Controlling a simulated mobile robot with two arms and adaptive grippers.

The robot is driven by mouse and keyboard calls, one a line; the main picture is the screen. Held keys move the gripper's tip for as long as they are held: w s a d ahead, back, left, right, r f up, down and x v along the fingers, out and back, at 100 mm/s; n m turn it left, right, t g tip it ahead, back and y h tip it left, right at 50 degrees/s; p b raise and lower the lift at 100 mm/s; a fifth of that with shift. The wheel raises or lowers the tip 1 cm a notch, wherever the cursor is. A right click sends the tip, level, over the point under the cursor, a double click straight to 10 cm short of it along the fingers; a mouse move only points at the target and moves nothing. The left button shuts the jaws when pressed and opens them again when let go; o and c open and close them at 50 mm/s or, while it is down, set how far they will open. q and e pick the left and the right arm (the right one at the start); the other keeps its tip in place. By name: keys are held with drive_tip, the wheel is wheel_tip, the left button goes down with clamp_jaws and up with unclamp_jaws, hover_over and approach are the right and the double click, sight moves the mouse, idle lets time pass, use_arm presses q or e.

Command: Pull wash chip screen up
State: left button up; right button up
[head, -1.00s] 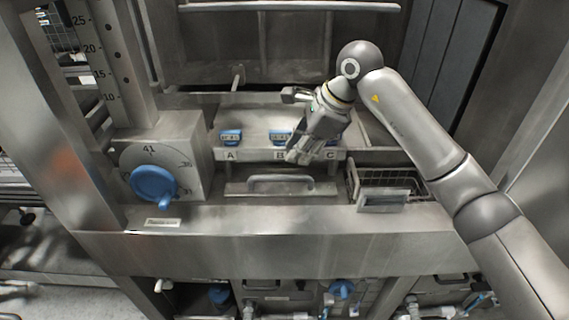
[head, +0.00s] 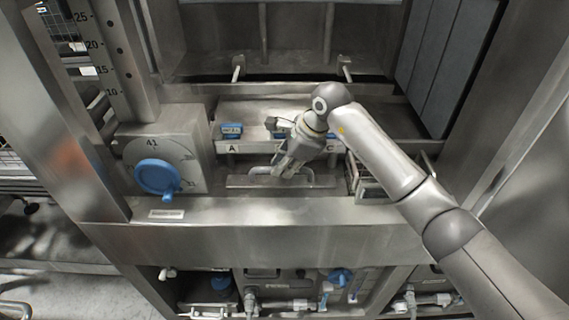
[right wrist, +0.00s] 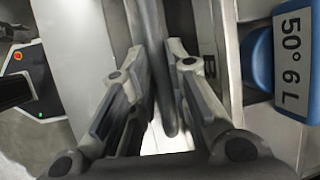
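A flat metal plate with a bar handle, which I take for the wash chip screen (head: 238,182), sits in the sill below the labelled ledge. My right gripper (head: 283,172) points down over the middle of its handle (head: 255,170) and hides part of it. In the right wrist view the handle bar (right wrist: 150,32) runs between the two spread fingers of the right gripper (right wrist: 157,52). The gripper is open, and I cannot tell whether a finger touches the bar. My left gripper is not in view.
A blue dial (head: 156,177) is on a box at left. Blue tags stand on the ledge above letters; one tag (right wrist: 292,62) reads "50° 6 L". A wire basket (head: 372,186) sits right of the plate, partly behind my arm. The trough behind looks empty.

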clamp_jaws()
wheel_tip(320, 180, up, 15)
drive_tip(key=p, duration=0.3)
drive_tip(key=shift+f, duration=0.1)
drive_tip(key=shift+o, duration=1.5)
unclamp_jaws()
drive_tip(key=shift+f, duration=0.1)
drive_tip(key=v, duration=0.7)
drive_tip(key=shift+r, duration=0.25)
